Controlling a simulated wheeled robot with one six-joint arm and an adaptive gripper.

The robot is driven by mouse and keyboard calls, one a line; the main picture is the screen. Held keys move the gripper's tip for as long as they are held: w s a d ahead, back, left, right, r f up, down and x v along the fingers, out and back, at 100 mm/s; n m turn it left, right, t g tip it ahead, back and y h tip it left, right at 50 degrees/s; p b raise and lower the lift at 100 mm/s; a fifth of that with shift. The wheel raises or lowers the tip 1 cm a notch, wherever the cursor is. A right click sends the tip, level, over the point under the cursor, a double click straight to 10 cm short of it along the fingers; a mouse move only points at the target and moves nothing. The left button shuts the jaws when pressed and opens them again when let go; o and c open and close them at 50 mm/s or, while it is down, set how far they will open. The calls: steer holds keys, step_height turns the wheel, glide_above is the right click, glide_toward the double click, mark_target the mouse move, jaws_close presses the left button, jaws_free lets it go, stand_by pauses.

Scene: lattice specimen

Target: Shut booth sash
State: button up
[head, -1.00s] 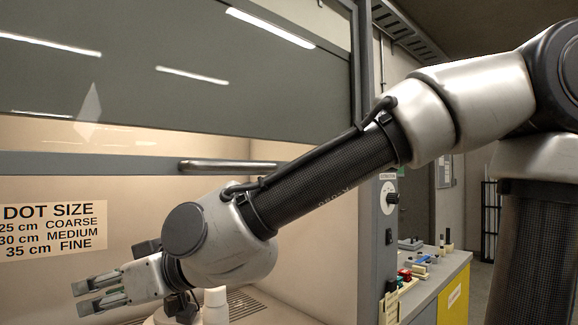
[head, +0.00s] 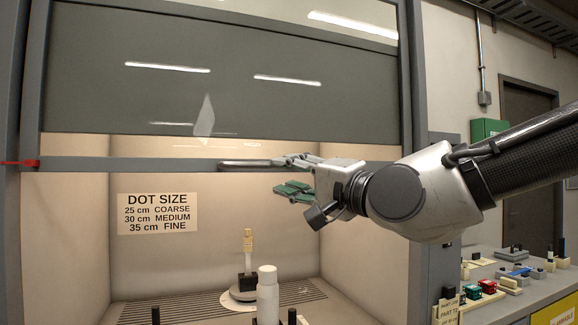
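The booth sash is a dark glass panel (head: 300,95) with a grey bottom rail (head: 110,164). It is raised, and the booth front below it is open. A metal bar handle (head: 240,164) runs along the middle of the rail. My gripper (head: 290,177) is in front of the booth at the right end of the handle, fingers pointing left. Its fingers are apart, the upper one about level with the bar and overlapping its end, the lower one below the rail. Nothing shows between them. I cannot tell whether the upper finger touches the bar.
Inside the booth are a dot size sign (head: 157,213), a white bottle (head: 267,295) and a round stand with a tan-topped piece (head: 247,250). A red marker (head: 32,163) sits on the left frame. A bench (head: 525,295) with small parts stands at right.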

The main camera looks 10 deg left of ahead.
mark_target(267, 167)
steer(key=w+a, duration=0.1)
steer(key=a, duration=0.1)
steer(key=w+a+r+m, duration=0.1)
steer(key=w+a, duration=0.1)
steer(key=w+a+r+m, duration=0.1)
steer(key=a, duration=0.1)
steer(key=shift+w+a, duration=0.15)
steer(key=shift+w, duration=0.15)
steer(key=shift+f, duration=0.1)
jaws_close()
